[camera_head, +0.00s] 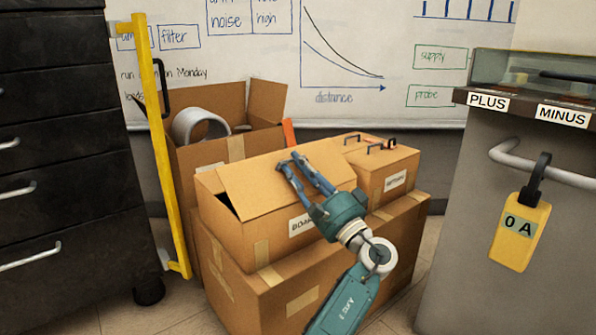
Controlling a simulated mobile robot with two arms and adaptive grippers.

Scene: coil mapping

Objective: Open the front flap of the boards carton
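The boards carton (233,232) is a brown box with a white label, partly hidden by my gripper, reading "BOAR". It stands on a larger carton (268,290). A broad flap (258,184) slopes over its top, and a dark gap shows beneath the flap at the left end. I cannot tell whether the fingertips touch the flap.
A labelled carton (399,186) with clips on top stands to the right. An open carton (258,103) holding a grey roll (198,124) stands behind. A yellow rail (157,140) and dark drawers (60,175) are left; a grey cabinet (465,240) with a yellow meter (519,236) is right.

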